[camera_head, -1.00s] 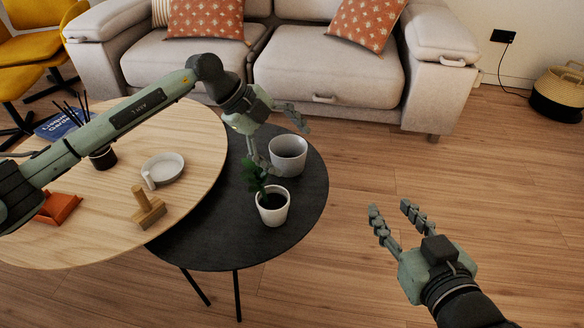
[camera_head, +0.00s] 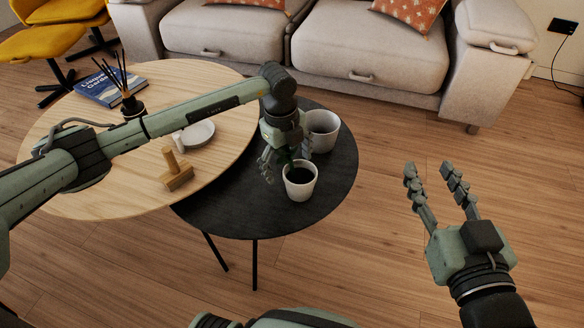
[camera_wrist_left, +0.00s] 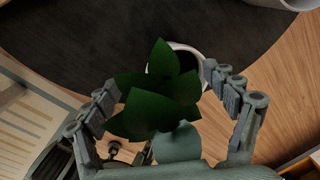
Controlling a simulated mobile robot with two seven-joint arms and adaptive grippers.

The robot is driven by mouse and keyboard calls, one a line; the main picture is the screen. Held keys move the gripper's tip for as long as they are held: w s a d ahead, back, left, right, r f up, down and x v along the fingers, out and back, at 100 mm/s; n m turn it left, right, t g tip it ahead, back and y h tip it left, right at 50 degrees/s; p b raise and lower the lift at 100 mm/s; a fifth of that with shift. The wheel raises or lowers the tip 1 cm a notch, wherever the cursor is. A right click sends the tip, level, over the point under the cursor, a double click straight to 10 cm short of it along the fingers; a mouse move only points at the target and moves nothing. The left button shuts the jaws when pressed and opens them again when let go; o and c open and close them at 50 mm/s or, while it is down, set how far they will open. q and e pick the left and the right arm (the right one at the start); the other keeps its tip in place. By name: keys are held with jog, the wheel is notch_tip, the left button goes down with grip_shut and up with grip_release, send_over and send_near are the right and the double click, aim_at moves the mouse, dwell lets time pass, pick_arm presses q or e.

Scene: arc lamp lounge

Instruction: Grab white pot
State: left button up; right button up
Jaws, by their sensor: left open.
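A small white pot (camera_head: 300,188) with dark soil and a green plant stands upright on the round black table (camera_head: 230,215). My left gripper (camera_head: 287,163) is open just above the pot and hides most of the plant. In the left wrist view, green leaves (camera_wrist_left: 158,95) lie between the spread fingers, and the white pot's rim (camera_wrist_left: 196,49) shows partly behind them. I cannot tell whether the fingers touch the leaves. A larger pale pot (camera_head: 324,131) stands just behind, partly covered by the gripper. My right gripper (camera_head: 430,172) is open and empty over the floor.
A round wooden table (camera_head: 75,140) adjoins at left, holding a wooden stamp-like block (camera_head: 176,178), a pale dish (camera_head: 199,135), a reed diffuser (camera_head: 131,104) and a blue book (camera_head: 108,89). A sofa (camera_head: 375,50) stands behind. The floor at right is clear.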

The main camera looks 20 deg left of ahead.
pick_arm(q)
jog(key=shift+c, duration=0.3)
jog(key=c, duration=1.7)
jog(key=shift+c, duration=0.2)
